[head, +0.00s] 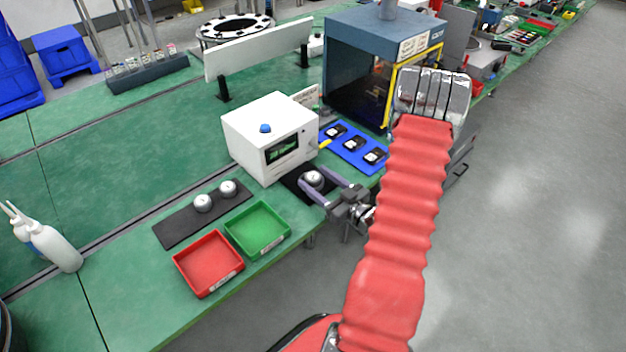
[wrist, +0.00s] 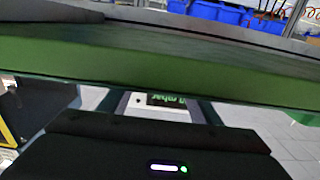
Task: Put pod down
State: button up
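A round pale pod (head: 313,178) is at the black mat (head: 293,184) in front of the white tester box (head: 269,137). My gripper (head: 316,177) reaches in from the right, low over the bench edge, with one finger on each side of this pod. I cannot tell whether the fingers touch it, or whether it rests fully on the mat. Two similar pods, one left (head: 203,203) and one right (head: 228,188), sit on a long dark mat (head: 178,232). The wrist view shows my dark gripper body and the green bench edge (wrist: 160,60); the pod cannot be made out there.
A red tray (head: 208,263) and a green tray (head: 257,229) stand at the bench's front edge. A blue board (head: 353,147) with several dark-and-white items lies behind the mat. A blue-grey chamber (head: 375,35) with a yellow frame stands beyond. White bottles (head: 52,247) stand left.

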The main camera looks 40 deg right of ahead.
aim_at(318, 180)
jog(key=c, duration=1.2)
jog(key=shift+o, duration=0.2)
jog(key=shift+r, duration=0.1)
jog(key=shift+r, duration=4.9)
jog(key=shift+s, duration=0.1)
